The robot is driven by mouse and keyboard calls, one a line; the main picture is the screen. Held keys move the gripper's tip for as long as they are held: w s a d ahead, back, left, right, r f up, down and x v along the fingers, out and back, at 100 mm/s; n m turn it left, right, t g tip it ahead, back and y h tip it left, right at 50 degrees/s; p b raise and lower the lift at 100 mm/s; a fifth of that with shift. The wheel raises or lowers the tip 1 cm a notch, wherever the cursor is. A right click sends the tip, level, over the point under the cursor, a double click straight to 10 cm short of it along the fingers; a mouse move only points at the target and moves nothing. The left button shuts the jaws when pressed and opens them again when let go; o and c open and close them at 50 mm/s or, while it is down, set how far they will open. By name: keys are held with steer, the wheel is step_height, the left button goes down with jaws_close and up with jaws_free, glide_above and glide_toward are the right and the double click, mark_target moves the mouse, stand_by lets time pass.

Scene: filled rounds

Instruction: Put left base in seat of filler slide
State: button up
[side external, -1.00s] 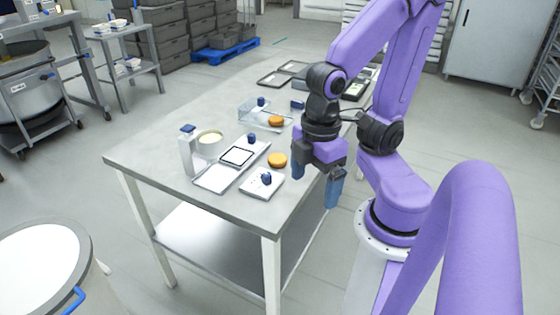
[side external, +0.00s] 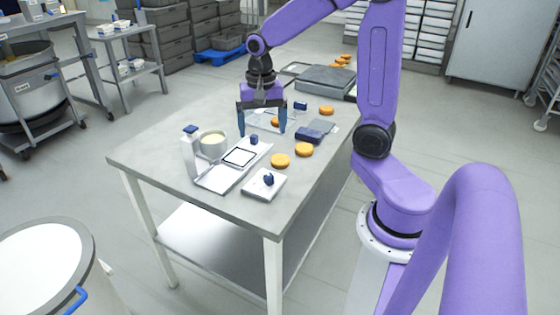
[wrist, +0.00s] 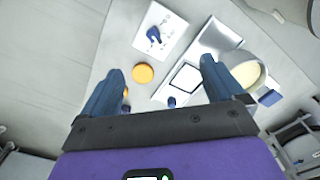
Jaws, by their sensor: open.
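Two orange-brown round bases lie on the table beside the filler: the left base (side external: 281,161) and another base (side external: 304,150) to its right and behind. In the wrist view the left base (wrist: 143,73) is in plain sight; another round is partly hidden by a finger. The filler slide (side external: 240,157) is a flat metal plate with a dark-outlined square, no round on it, and a blue knob (side external: 254,140). It also shows in the wrist view (wrist: 185,78). My gripper (side external: 261,135) is open and empty, above the table behind the slide; its fingers (wrist: 162,68) point down.
A cream-filled pot (side external: 213,143) and an upright post (side external: 191,155) stand left of the slide. A white plate with a blue knob (side external: 262,187) lies at the front. A dark blue box (side external: 316,133), a grey case (side external: 325,82) and more rounds (side external: 345,60) stand farther back.

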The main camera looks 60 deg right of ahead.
steer(key=w+d+m, duration=0.2)
steer(key=d+m, duration=0.8)
steer(key=d, duration=0.3)
glide_above(280, 157)
steer(key=f, duration=1.2)
steer(key=shift+d+f, duration=0.2)
steer(key=shift+f, duration=0.05)
steer(key=shift+a+f, duration=0.15)
steer(key=shift+f, duration=2.7)
steer(key=shift+w, duration=0.1)
steer(key=c, duration=0.8)
